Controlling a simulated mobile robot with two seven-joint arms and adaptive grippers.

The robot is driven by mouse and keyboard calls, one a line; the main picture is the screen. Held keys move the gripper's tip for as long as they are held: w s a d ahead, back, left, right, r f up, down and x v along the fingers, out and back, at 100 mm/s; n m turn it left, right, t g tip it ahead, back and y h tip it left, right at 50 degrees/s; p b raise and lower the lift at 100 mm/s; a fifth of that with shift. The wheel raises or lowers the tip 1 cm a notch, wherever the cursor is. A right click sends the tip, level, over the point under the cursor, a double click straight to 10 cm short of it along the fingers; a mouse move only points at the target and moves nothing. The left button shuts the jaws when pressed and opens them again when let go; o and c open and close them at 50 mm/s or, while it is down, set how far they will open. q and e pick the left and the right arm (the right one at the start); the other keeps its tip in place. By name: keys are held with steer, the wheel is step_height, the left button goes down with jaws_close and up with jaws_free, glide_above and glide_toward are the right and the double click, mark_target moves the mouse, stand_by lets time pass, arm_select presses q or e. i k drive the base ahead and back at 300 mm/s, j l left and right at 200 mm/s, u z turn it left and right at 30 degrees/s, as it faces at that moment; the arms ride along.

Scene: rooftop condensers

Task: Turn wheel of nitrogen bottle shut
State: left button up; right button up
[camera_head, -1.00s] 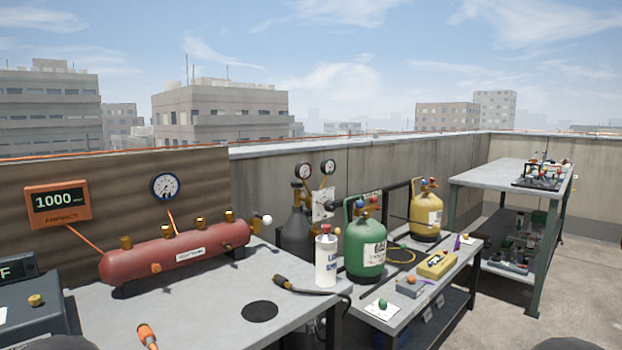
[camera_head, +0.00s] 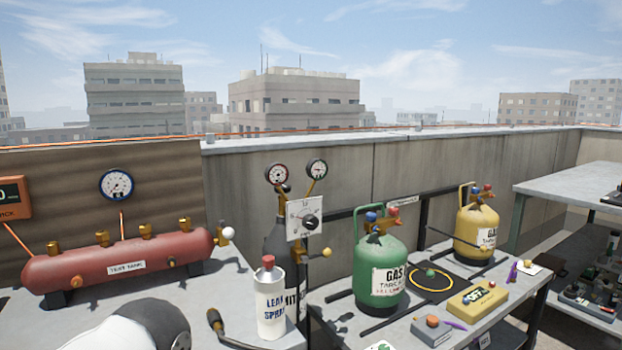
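The nitrogen bottle (camera_head: 277,243) is a dark grey cylinder standing between the left bench and the parapet wall. Two round gauges, a left one (camera_head: 277,174) and a right one (camera_head: 317,168), sit on brass fittings at its top. A white dial plate (camera_head: 304,218) with a black knob covers part of its right side. I cannot make out a separate wheel at the small dark neck. A white leak spray bottle (camera_head: 269,302) with a red cap hides its lower part. Neither gripper shows; a rounded piece of my arm enters at the bottom left.
A green gas tank (camera_head: 381,272) and a yellow one (camera_head: 476,231) stand on the right bench, with a yellow meter (camera_head: 477,299) in front.

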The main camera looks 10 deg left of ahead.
mark_target(286, 188)
steer(key=i+l, duration=0.3)
steer(key=l, duration=0.15)
steer(key=i+l, duration=0.3)
steer(key=l, duration=0.15)
steer(key=i+l, duration=0.3)
steer(key=l, duration=0.15)
steer(key=u, duration=0.05)
